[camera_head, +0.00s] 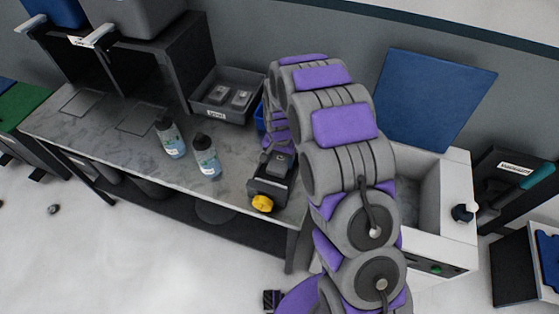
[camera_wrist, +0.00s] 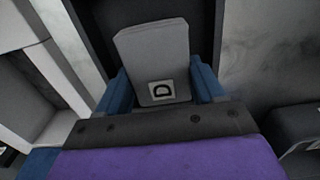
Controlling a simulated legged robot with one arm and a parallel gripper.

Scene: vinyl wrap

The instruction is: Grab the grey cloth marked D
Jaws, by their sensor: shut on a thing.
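The grey cloth marked D (camera_wrist: 152,52) is a flat, rounded grey piece with a dark D on a pale label. It sits between the two blue fingers of my gripper (camera_wrist: 161,92) in the wrist view. My gripper is shut on it, with a finger at each side of its lower part. A dark area lies behind the cloth. In the head view, my purple and grey arm hides the cloth and most of the gripper area.
A grey tray (camera_head: 222,109) with grey pieces stands at the back of the marble-topped table (camera_head: 115,128). Two bottles, left (camera_head: 173,142) and right (camera_head: 207,163), stand mid-table. A dark device with a yellow knob (camera_head: 262,203) is at the right end.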

